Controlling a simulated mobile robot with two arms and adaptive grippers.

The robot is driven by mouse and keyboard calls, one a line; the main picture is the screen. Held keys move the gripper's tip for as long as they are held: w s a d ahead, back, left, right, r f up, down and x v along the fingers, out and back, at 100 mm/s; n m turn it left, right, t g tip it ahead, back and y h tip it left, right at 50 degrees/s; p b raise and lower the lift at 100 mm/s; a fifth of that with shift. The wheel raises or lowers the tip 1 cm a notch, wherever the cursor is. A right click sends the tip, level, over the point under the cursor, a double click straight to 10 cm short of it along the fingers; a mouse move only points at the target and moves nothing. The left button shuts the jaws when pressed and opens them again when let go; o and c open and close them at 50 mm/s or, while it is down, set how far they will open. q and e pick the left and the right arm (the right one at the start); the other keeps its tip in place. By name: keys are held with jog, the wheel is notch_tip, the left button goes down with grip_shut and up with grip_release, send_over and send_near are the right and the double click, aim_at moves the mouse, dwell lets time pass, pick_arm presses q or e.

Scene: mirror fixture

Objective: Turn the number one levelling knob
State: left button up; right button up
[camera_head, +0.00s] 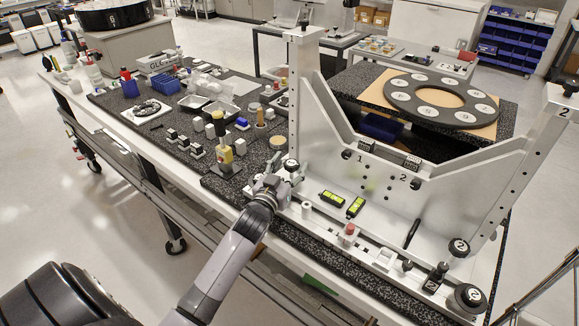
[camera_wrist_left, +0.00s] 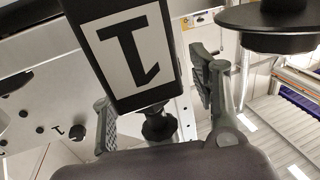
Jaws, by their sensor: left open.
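The mirror fixture (camera_head: 385,185) is a large silver frame at the right of the bench, with 1 and 2 marked on its crossbar. My left gripper (camera_head: 277,182) is at the fixture's front left foot, beside a black round knob with a pale label (camera_head: 291,165). In the left wrist view, my open left fingers (camera_wrist_left: 157,103) stand on either side of a black block with a white label reading 1 (camera_wrist_left: 138,48), upside down. A dark knob (camera_wrist_left: 158,126) shows under it. Contact cannot be told. My right gripper is not in view.
A black knob marked 2 (camera_head: 459,247) and another round knob (camera_head: 470,296) are at the fixture's right foot. A yellow-topped tool (camera_head: 223,150) stands close left of my left gripper. A dark disc (camera_wrist_left: 270,22) is near my fingers.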

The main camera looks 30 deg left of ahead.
pick_arm(q)
jog(key=shift+s, duration=0.1)
jog(key=shift+s+f, duration=0.1)
jog(key=shift+s, duration=0.15)
jog(key=s+d, duration=0.2)
jog(key=s, duration=0.9)
